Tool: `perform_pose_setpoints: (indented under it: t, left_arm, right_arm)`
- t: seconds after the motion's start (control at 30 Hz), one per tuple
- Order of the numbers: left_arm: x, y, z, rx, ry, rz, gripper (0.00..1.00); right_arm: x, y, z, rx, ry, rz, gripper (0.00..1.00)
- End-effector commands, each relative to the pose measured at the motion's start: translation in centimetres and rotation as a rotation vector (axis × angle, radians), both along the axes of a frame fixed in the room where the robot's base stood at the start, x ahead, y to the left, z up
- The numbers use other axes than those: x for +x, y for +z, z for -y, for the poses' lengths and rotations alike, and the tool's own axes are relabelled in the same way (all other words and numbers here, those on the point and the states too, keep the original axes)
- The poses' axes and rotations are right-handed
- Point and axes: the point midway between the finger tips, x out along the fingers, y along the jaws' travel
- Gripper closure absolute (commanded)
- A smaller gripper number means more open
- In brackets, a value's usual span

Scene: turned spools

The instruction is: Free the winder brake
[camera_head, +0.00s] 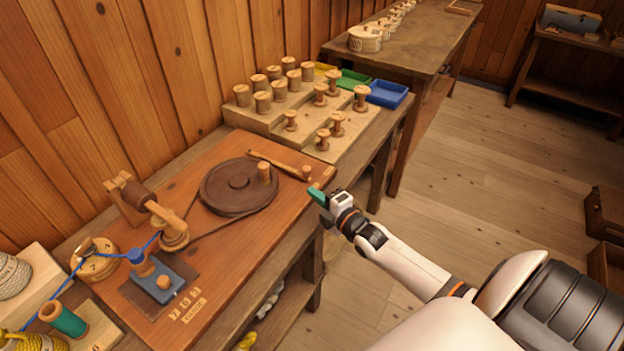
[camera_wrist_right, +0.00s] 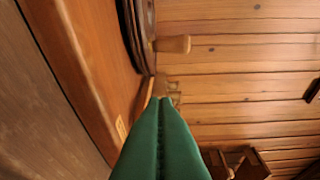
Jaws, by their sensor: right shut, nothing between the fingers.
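The winder stands on a reddish wooden board (camera_head: 215,262). Its dark round wheel (camera_head: 225,193) carries an upright wooden crank knob (camera_head: 264,173). A slim wooden lever (camera_head: 276,162), which looks like the brake, lies beside the wheel's far edge and ends in a small peg (camera_head: 307,173). My right gripper (camera_head: 317,194) has green fingers pressed together and empty. It is just off the board's right edge, near the peg and apart from it. In the right wrist view the shut fingertips (camera_wrist_right: 160,100) point toward the lever end; the wheel's edge (camera_wrist_right: 138,32) and crank knob (camera_wrist_right: 172,44) show beyond. My left gripper is out of view.
A stepped wooden rack (camera_head: 285,113) with several spools stands behind the board, beside green (camera_head: 352,79) and blue (camera_head: 387,93) trays. A blue thread runs past a blue block (camera_head: 158,282) at the board's left. Open floor (camera_head: 465,175) lies to the right.

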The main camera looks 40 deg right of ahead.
Motion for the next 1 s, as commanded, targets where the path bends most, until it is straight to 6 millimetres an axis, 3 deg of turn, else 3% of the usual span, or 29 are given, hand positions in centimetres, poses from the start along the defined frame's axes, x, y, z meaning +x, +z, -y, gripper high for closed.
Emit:
perform_pose_setpoints:
  t: [0.13, 0.4, 0.87, 1.0]
  left_arm:
    - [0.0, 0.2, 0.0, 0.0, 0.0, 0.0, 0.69]
    - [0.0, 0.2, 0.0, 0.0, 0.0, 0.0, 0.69]
    - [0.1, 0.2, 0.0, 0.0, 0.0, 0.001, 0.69]
    - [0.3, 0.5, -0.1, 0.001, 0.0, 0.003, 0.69]
  right_arm:
    - [2.9, 0.1, -0.2, -0.001, -0.001, 0.002, 1.0]
    - [5.1, -0.4, 2.1, 0.0, 0.0, 0.0, 1.0]
    - [5.3, -0.4, 2.6, 0.001, -0.002, 0.0, 1.0]
    - [4.4, -0.5, 4.8, -0.001, -0.03, -0.002, 1.0]
